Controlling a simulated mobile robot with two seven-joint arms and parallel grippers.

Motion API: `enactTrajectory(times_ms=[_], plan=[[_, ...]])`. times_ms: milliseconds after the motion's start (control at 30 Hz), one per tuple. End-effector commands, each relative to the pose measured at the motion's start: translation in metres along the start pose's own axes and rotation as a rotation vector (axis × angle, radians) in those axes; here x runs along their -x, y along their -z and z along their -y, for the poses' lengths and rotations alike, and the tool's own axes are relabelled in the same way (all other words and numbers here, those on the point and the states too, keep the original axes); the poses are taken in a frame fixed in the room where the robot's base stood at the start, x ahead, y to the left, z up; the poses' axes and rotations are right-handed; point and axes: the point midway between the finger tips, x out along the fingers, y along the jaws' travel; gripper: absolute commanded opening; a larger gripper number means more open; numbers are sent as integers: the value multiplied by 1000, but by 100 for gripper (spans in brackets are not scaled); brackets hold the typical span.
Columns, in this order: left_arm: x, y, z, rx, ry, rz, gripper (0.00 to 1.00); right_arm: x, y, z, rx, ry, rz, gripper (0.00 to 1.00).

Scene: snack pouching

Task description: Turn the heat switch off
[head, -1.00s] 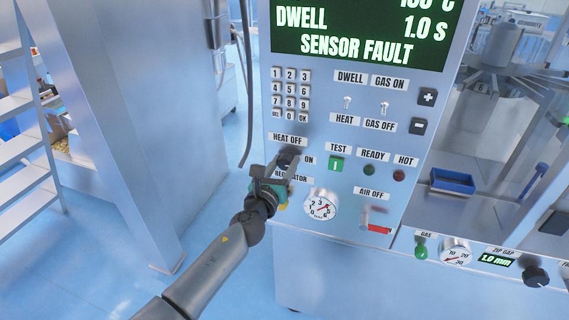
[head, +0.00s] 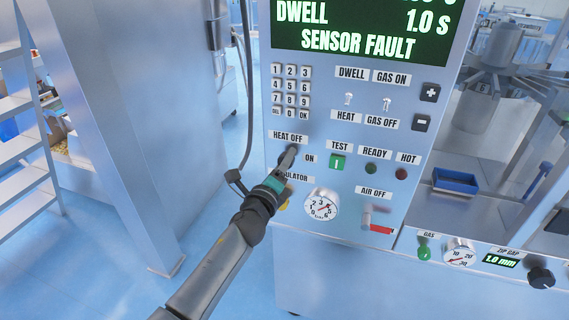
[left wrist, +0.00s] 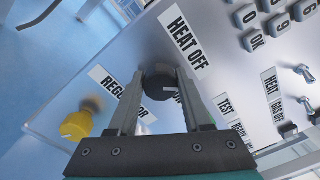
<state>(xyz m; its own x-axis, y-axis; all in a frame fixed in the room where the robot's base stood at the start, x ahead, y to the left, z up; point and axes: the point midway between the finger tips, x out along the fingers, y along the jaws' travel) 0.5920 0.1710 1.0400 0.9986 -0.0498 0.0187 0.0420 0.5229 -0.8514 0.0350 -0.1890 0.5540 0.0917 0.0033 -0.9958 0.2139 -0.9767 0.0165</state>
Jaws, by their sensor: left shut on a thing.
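The heat switch (left wrist: 158,84) is a dark round knob on the grey control panel (head: 345,195), below the HEAT OFF label (head: 288,138). In the left wrist view it sits between the two fingers of my left gripper (left wrist: 162,90), which is shut on it. A light mark shows on the knob's face. The ON label (head: 310,158) is to its right in the head view. My right gripper is not in view.
The panel also carries a keypad (head: 291,92), a green TEST button (head: 337,162), a pressure gauge (head: 321,205) and a red-handled air valve (head: 380,229). A yellow regulator knob (left wrist: 76,125) is close to my left gripper. A dark cable hangs left of the panel.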

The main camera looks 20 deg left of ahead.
Motion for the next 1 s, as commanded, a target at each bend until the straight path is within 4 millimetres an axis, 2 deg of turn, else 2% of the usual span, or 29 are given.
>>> enactTrajectory(times_ms=[600, 1000], plan=[[0, 2, -1, 543, 1, 12, 0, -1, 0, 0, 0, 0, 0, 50], [0, 2, -1, 706, 1, 16, 0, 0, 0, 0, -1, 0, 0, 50]])
